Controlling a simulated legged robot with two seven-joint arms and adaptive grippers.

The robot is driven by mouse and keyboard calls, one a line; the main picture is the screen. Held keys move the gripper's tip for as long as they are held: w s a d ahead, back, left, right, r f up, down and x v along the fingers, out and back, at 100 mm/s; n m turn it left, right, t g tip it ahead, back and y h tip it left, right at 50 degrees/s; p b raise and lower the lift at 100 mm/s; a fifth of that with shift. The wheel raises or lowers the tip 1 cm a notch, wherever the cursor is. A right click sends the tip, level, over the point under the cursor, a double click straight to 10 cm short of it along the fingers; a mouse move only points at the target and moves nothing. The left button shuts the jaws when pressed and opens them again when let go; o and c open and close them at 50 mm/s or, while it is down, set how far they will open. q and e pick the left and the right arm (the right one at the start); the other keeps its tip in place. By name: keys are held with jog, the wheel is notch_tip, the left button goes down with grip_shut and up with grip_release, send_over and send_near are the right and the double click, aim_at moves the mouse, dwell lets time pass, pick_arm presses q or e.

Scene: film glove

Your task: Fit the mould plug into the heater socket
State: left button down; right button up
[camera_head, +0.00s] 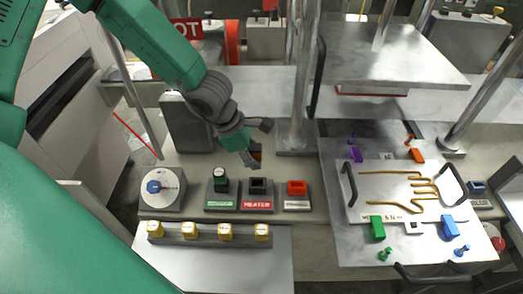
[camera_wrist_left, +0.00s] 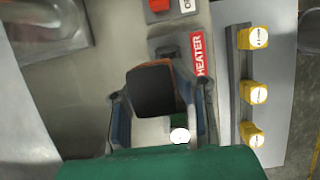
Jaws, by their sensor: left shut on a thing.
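My left gripper (camera_head: 256,160) is shut on the mould plug (camera_head: 257,152), a dark block with an orange-brown edge. It holds the plug above and behind the heater socket. In the left wrist view the plug (camera_wrist_left: 155,90) sits between the two fingers of the gripper (camera_wrist_left: 162,112). The heater socket (camera_head: 258,185) is a black block on a base with a red HEATER label. In the left wrist view the plug hides part of this socket, and its label (camera_wrist_left: 199,54) shows beside the plug. The plug and socket look apart.
A green-labelled socket with a dark green plug (camera_head: 220,181) stands left of the heater socket, and a red one (camera_head: 297,187) stands right. A row of yellow knobs (camera_head: 190,230) lies in front, a dial box (camera_head: 162,188) at left. A metal post (camera_head: 300,90) rises behind.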

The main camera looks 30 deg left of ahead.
pick_arm(q)
jog(key=shift+s+r, duration=0.15)
jog(key=shift+s, duration=0.25)
jog(key=shift+w+d+p, duration=0.3)
jog(key=shift+w+d, duration=0.05)
jog(key=shift+d, duration=0.1)
jog(key=f+b, duration=0.2)
jog(key=f, duration=0.1)
jog(key=f+b, duration=0.1)
jog(key=f, duration=0.1)
jog(key=shift+s+a, duration=0.1)
jog(key=shift+a, duration=0.25)
jog(key=shift+d+f+b, duration=0.1)
jog(key=shift+f+b, duration=0.25)
jog(key=shift+b, duration=0.3)
jog(key=shift+d, duration=0.2)
pick_arm(e)
jog(key=f, duration=0.3)
jog(key=shift+s+d+f, duration=0.2)
jog(key=shift+s+f, duration=0.1)
jog(key=shift+f, duration=0.1)
jog(key=shift+d, duration=0.1)
pick_arm(q)
jog(key=shift+s+a+f, duration=0.1)
jog(key=shift+a, duration=0.1)
pick_arm(e)
jog(key=shift+a+r, duration=0.1)
jog(key=shift+a, duration=0.1)
